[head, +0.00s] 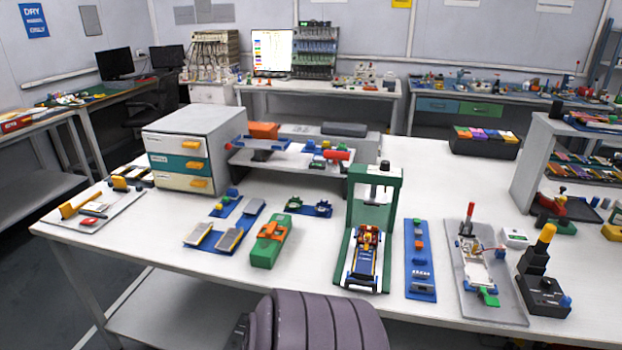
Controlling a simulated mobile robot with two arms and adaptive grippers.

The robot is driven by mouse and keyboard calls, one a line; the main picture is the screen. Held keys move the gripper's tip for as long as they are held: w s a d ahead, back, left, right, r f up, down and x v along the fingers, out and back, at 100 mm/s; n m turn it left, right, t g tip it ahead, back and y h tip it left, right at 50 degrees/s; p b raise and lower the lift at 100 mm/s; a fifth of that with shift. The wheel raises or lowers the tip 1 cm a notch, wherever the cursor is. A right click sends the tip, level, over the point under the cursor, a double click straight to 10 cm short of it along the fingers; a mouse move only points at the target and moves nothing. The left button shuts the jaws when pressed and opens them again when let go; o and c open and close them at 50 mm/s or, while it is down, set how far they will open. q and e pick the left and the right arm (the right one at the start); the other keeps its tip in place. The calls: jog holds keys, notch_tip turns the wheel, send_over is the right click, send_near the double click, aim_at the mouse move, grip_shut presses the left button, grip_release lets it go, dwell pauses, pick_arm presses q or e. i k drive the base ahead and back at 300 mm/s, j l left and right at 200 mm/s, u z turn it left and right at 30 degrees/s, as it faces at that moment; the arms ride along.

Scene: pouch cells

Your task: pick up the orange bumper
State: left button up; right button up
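I cannot tell for sure which part is the orange bumper. A small blue device with orange and yellow parts (368,242) sits in the green press frame (388,215). An orange-red piece (270,230) lies on the green block (263,253) to the left of the press. A small orange piece (418,243) is on the blue strip (421,281) to the right of the press. A larger orange block (263,130) sits on the low shelf at the back. Neither of my grippers shows.
A drawer cabinet (188,120) stands at the table's back left. A grey plate (497,300) with a tool fixture and a black joystick box (543,292) lie at right. The white table (140,243) is bare at front left. My own dark ridged part shows at the bottom.

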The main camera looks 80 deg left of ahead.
aim_at(271, 228)
jog(key=u, duration=3)
